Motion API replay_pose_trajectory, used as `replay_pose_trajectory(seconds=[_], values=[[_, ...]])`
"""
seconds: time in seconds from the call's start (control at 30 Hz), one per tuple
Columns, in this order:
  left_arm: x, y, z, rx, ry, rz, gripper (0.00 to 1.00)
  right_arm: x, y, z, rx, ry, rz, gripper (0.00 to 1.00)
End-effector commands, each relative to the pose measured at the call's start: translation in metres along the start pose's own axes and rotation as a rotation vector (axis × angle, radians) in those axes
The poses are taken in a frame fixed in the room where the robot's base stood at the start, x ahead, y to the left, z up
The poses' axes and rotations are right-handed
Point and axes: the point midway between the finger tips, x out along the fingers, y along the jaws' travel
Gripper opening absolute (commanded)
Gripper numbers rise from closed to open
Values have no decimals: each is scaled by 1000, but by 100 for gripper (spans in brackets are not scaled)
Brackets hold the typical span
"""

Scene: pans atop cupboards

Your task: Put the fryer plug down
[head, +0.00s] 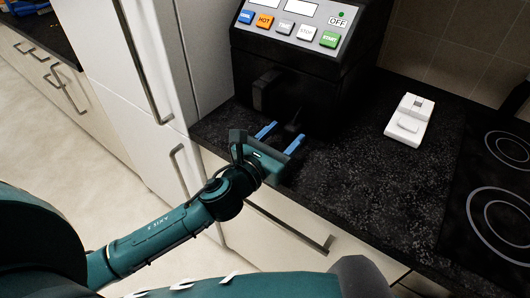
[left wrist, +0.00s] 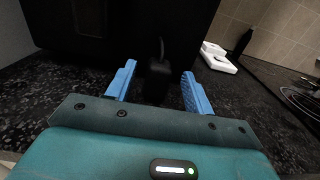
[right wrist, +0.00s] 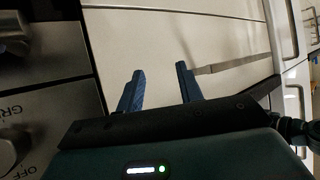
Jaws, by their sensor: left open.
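The fryer plug (left wrist: 157,82) is a small black block with a cord rising from its back, in the left wrist view. It stands on the dark counter in front of the black fryer (head: 290,80). My left gripper (head: 280,138) is open at the counter's front edge, its blue fingers on either side of the plug with gaps showing. In the head view the plug is hard to make out against the dark counter. My right gripper (right wrist: 160,72) is open and empty in the right wrist view, before pale cupboard fronts; the head view does not show it.
A white socket-like block (head: 408,120) lies on the counter (head: 350,190) right of the fryer and shows in the left wrist view (left wrist: 218,57). A black hob (head: 495,190) is at far right. The counter between fryer and hob is otherwise clear. A drawer handle (head: 290,228) sticks out below.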

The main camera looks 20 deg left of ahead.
Motion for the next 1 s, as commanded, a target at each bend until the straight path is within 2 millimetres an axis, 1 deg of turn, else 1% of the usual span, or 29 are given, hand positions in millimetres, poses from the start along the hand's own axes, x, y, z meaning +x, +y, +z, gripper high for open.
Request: replay_pose_trajectory(seconds=[0.03, 0.1, 0.3, 0.4, 0.53, 0.63, 0.67, 0.77, 0.87, 0.9, 0.97, 1.0], values=[[-12, 0, -2, 2, 3, -1, 52, 1, 0, 2, 0, 0, 0, 36], [-29, 0, -3, 1, 4, 0, 52, 2, 0, 4, 0, 0, -1, 36], [-69, 0, -2, 1, 3, -1, 52, 4, -3, 5, -1, 9, -8, 36], [-82, 0, -2, 0, 2, 1, 52, 4, -5, 5, -2, 14, -15, 36], [-91, 0, -1, -2, 1, 1, 52, 3, -6, 3, -4, 21, -20, 36], [-95, 0, -7, -85, 20, 6, 52, 2, -6, 0, -4, 27, -21, 36], [-96, 0, -11, -139, 31, 10, 52, 2, -6, 0, -4, 27, -21, 36], [-100, -2, -31, -422, 88, 36, 52, 2, -6, 0, -4, 27, -20, 36], [-108, -6, -59, -825, 158, 94, 52, 2, -6, 0, -4, 27, -20, 36], [-112, -8, -71, -1002, 183, 127, 52, 2, -6, 0, -3, 27, -20, 36], [-119, -11, -89, -1281, 215, 187, 52, 2, -5, 1, -3, 26, -19, 36], [-124, -14, -101, -1473, 229, 236, 52, 2, -5, 1, -3, 25, -18, 36]])
